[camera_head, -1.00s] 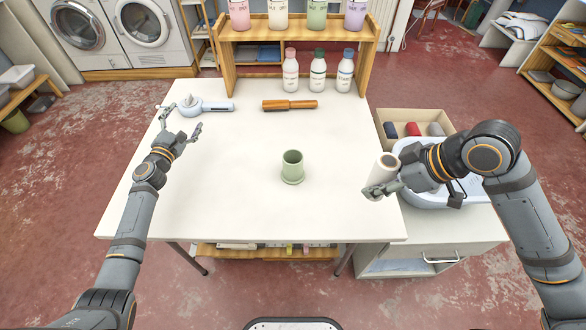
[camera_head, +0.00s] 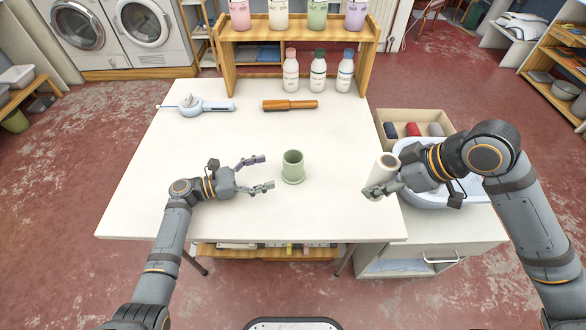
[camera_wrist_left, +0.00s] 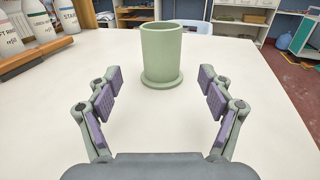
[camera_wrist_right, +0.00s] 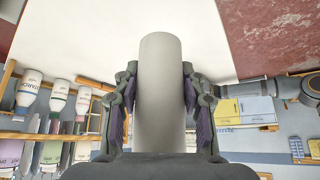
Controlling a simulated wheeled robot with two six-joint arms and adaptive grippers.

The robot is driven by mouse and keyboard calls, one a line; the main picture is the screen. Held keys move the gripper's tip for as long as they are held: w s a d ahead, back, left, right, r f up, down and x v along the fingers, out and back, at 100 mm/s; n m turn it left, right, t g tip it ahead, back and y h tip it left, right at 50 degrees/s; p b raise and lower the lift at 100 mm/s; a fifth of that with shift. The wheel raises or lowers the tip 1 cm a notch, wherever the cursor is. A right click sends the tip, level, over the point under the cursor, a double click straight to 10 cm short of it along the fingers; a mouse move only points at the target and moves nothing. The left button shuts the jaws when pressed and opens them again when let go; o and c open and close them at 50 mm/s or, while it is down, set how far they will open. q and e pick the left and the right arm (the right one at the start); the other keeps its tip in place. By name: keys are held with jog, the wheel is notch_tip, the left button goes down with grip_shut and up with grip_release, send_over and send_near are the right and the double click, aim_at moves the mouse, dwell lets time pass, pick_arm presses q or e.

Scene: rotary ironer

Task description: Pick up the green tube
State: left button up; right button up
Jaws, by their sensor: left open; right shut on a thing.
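The green tube (camera_head: 292,166) stands upright on the white table, with an open top and a wider round foot. My left gripper (camera_head: 262,173) is open and empty just left of it, fingers pointing toward it. In the left wrist view the tube (camera_wrist_left: 161,55) is centred ahead, beyond the fingertips (camera_wrist_left: 159,80) and apart from them. My right gripper (camera_head: 377,184) is shut on a white tube (camera_head: 383,170) at the table's right edge. In the right wrist view the white tube (camera_wrist_right: 162,90) sits between both fingers.
A light-blue tool (camera_head: 205,106) and an orange-brown brush-like tool (camera_head: 290,105) lie toward the table's back. Several bottles (camera_head: 317,72) stand by a wooden shelf (camera_head: 231,70). A box (camera_head: 398,115) with rolls and a light basin (camera_head: 440,200) are at right. The table's front left is clear.

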aim_at(284, 159)
pick_arm(q)
jog(key=x, duration=0.9)
jog(key=shift+d+r, duration=0.1)
jog(key=shift+r, duration=0.1)
jog(key=c, duration=1.1)
jog(key=shift+r, duration=0.1)
jog(key=shift+c, duration=0.2)
notch_tip(284, 159, up, 10)
notch_tip(284, 159, down, 7)
jog(key=shift+f, duration=0.1)
jog(key=shift+f, duration=1.3)
